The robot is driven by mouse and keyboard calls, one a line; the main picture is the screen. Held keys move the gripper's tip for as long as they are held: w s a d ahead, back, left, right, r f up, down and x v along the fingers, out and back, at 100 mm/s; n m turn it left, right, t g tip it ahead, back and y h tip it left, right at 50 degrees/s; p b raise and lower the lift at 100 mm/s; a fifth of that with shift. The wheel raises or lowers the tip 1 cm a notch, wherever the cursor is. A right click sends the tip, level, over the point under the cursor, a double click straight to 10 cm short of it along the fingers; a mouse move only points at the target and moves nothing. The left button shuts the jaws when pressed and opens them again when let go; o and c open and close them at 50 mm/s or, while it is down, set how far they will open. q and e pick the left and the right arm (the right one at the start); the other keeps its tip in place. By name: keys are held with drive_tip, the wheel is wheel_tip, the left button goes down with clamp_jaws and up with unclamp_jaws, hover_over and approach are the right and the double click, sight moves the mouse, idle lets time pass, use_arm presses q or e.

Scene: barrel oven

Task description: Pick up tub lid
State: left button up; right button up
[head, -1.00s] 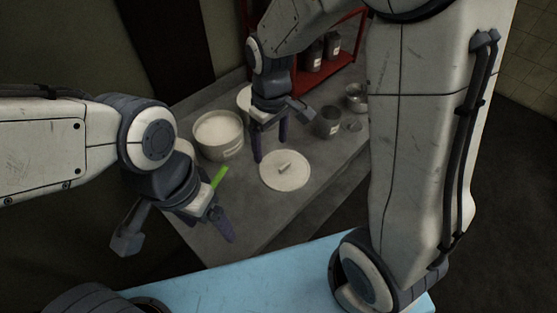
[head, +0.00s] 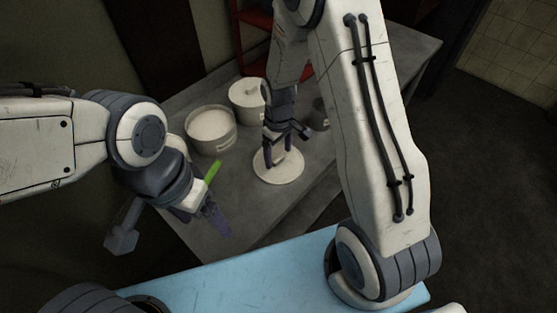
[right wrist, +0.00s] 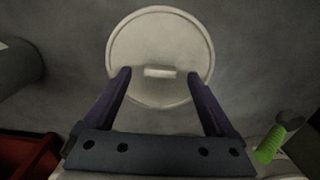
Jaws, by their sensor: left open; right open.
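The tub lid (head: 287,174) is a round, cream-white disc with a small bar handle, lying flat on the grey table. In the right wrist view the lid (right wrist: 160,40) fills the upper middle, with its handle (right wrist: 160,72) between my finger lines. My right gripper (head: 279,156) is over the lid, fingers pointing down, open and empty; the right wrist view shows its two fingers (right wrist: 160,75) apart on either side of the handle. I cannot tell whether they touch the lid. My left gripper (head: 172,230) is open and empty near the table's left front edge.
An open tub of white contents (head: 211,130) stands left of the lid, with a lidded white tub (head: 246,96) behind it. A dark grey container (head: 321,113) is behind my right gripper. A green-handled tool (head: 212,171) is by my left gripper. A red rack (head: 256,45) stands behind.

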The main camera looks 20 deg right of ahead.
drive_tip(key=shift+f, duration=0.75)
drive_tip(key=c, duration=1.4)
drive_tip(key=shift+r, duration=0.15)
